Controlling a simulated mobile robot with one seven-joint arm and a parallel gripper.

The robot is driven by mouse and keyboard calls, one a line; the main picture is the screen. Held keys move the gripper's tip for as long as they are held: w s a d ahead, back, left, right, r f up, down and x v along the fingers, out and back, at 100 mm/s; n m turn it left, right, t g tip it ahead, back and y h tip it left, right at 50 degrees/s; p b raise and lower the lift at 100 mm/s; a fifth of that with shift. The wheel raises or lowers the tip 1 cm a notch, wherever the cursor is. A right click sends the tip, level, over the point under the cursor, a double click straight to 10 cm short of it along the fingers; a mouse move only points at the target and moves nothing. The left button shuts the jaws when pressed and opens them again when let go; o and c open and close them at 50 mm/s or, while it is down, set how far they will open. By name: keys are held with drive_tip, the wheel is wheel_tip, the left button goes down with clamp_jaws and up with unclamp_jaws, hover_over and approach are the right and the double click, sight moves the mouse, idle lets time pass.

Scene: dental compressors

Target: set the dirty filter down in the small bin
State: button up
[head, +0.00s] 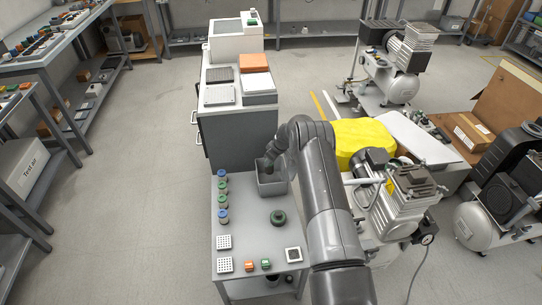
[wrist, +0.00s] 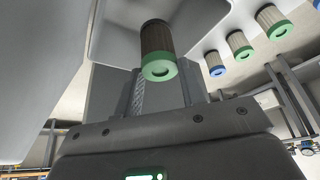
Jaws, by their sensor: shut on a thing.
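The dirty filter (wrist: 157,45) has a dark brown pleated body and a green end ring. In the wrist view it sits between the fingers of my gripper (wrist: 160,80), which is shut on it. The small bin (head: 272,187) is an open grey box on the table in the head view. The dark end of my arm reaches down at the bin's back edge there, and the fingertips and filter cannot be made out. In the wrist view the bin's grey wall (wrist: 112,35) shows behind the filter. I cannot tell whether the filter touches the bin.
Several clean filters with blue and green ends (head: 222,199) stand in a row left of the bin. A grey cabinet (head: 238,135) stands behind, and a compressor (head: 408,200) is close on the right.

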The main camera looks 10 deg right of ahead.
sight(271, 173)
drive_tip(key=shift+f, duration=4.25)
drive_tip(key=shift+f, duration=0.25)
drive_tip(key=o, duration=1.8)
drive_tip(key=shift+r, duration=3.5)
